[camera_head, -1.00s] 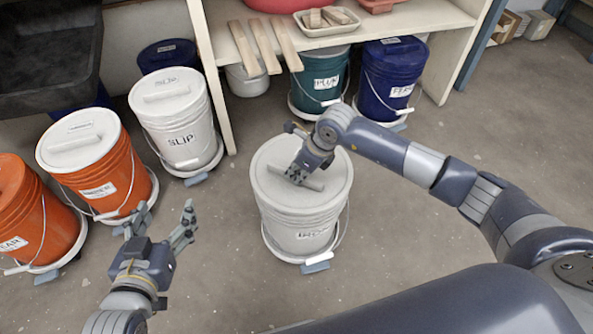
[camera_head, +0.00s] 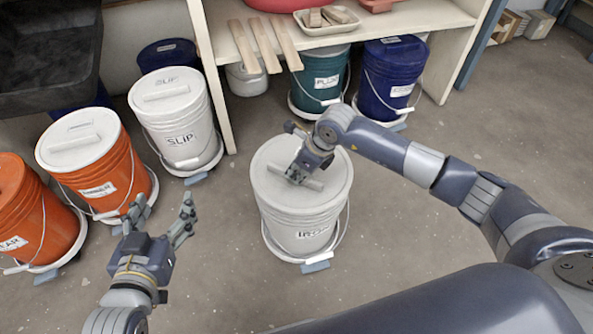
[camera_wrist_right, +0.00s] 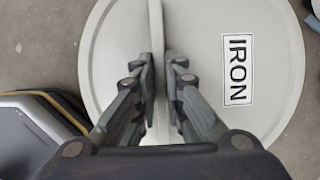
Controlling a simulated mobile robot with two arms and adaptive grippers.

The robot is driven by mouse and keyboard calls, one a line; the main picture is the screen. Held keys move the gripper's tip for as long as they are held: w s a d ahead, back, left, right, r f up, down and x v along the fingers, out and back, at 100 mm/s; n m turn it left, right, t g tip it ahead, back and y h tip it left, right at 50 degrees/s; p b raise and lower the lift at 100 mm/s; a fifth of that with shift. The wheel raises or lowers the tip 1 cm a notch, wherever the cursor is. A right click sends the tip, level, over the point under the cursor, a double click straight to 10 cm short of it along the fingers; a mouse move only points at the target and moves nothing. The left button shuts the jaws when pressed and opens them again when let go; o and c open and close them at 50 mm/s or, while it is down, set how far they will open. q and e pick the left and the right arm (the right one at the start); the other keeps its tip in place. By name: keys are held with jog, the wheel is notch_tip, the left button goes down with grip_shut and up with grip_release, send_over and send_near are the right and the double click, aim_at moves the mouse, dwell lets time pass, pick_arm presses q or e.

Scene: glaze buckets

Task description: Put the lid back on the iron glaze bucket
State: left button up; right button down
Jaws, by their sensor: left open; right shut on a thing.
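The iron glaze bucket (camera_head: 303,222) is white-grey with a dark-lettered label and stands on a low wheeled base in the middle of the floor. Its pale lid (camera_head: 325,165) lies over the bucket's top and looks level; I cannot tell whether it is fully seated. In the right wrist view the lid (camera_wrist_right: 270,45) carries an IRON label. My right gripper (camera_head: 298,176) is shut on the lid's raised handle bar; the fingers flank it in the right wrist view (camera_wrist_right: 163,80). My left gripper (camera_head: 160,216) is open and empty, left of the bucket and above the floor.
Orange buckets (camera_head: 115,170) (camera_head: 30,220) and a white SLIP bucket (camera_head: 178,125) stand at left. A teal bucket (camera_head: 318,82) and a blue bucket (camera_head: 388,80) stand under the shelf (camera_head: 420,18) behind. The floor right of the iron bucket is clear.

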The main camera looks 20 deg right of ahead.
pick_arm(q)
jog(key=shift+r, duration=0.15)
jog(key=shift+d+r, duration=0.1)
jog(key=shift+r, duration=0.05)
pick_arm(e)
jog(key=shift+f, duration=0.1)
dwell(0.5)
jog(key=c, duration=1.1)
grip_release()
pick_arm(q)
jog(key=shift+w, duration=0.1)
